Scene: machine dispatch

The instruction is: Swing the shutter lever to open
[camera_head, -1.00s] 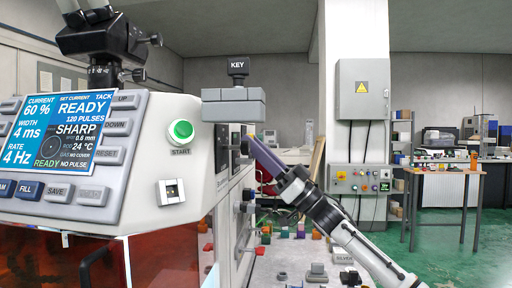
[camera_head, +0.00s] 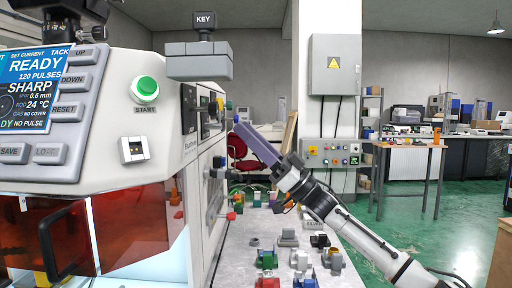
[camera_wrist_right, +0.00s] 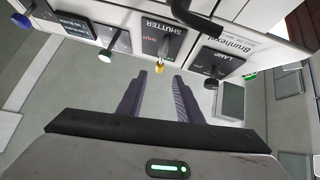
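The shutter lever (camera_wrist_right: 160,64) shows in the right wrist view as a short metal stem with a yellow tip, below the plate marked SHUTTER (camera_wrist_right: 163,43). My right gripper (camera_wrist_right: 161,77) points at it with two purple-grey fingers apart and nothing between them but open space. The yellow tip appears close to the gap between the fingertips; I cannot tell whether they touch. In the head view, my right gripper (camera_head: 240,128) reaches up beside the machine's side panel (camera_head: 205,125). The lever cannot be made out there. My left gripper is not in view.
Beside the lever are a LAMP knob (camera_wrist_right: 211,82) and a green-faced knob (camera_wrist_right: 107,54). A dark bar handle (camera_wrist_right: 192,16) lies above. Several small coloured parts stand on the grey bench (camera_head: 235,262). The machine front has a green START button (camera_head: 146,88).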

